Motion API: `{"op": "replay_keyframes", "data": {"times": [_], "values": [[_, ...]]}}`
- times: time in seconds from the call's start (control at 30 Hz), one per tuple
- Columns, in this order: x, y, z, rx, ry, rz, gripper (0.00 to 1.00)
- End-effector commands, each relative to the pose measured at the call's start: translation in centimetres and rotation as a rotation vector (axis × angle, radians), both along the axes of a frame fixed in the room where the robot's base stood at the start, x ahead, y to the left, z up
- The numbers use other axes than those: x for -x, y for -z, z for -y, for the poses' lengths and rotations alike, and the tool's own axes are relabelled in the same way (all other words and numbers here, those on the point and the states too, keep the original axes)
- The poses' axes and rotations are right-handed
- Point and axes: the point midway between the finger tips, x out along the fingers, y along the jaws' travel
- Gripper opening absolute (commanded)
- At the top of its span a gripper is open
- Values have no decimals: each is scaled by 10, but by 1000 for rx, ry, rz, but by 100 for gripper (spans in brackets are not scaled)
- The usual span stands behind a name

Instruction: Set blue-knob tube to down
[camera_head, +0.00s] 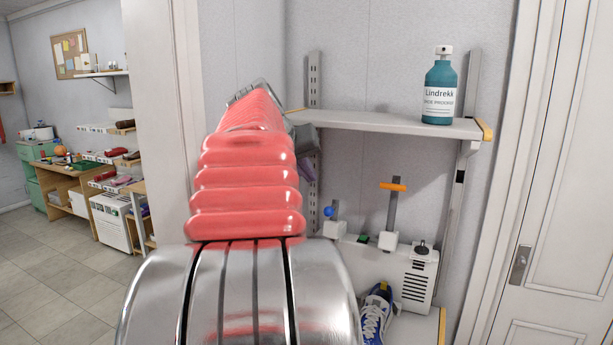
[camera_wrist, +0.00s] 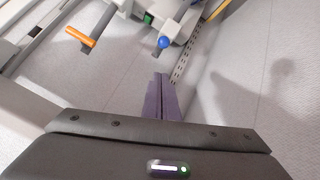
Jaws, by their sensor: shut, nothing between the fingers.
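The blue knob (camera_head: 328,211) sits on a short tube on the left part of a white box (camera_head: 385,265) on the lower shelf. In the wrist view the blue knob (camera_wrist: 163,42) is just beyond my fingertips, with a gap between. My gripper (camera_wrist: 161,78) has purple-grey fingers shut together with nothing between them. In the head view my gripper (camera_head: 307,168) is partly hidden behind my red arm and sits above and left of the blue knob. The lower part of the tube is hard to make out.
An orange-handled lever (camera_head: 392,187) stands upright right of the blue knob, with a green button (camera_head: 362,239) between. A shoe (camera_head: 376,312) lies in front. A teal bottle (camera_head: 439,88) stands on the upper shelf (camera_head: 390,122).

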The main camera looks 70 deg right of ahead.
Motion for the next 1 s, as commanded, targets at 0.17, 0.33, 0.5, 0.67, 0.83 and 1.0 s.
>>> {"op": "replay_keyframes", "data": {"times": [0.17,0.33,0.5,0.67,0.83,1.0], "values": [[3,20,21,-2,0,-1,0],[6,37,40,-2,-1,0,0],[8,55,59,-2,-2,0,0],[16,75,58,-2,-2,0,0],[20,87,59,0,-3,0,0],[21,89,59,1,-3,0,0]]}}
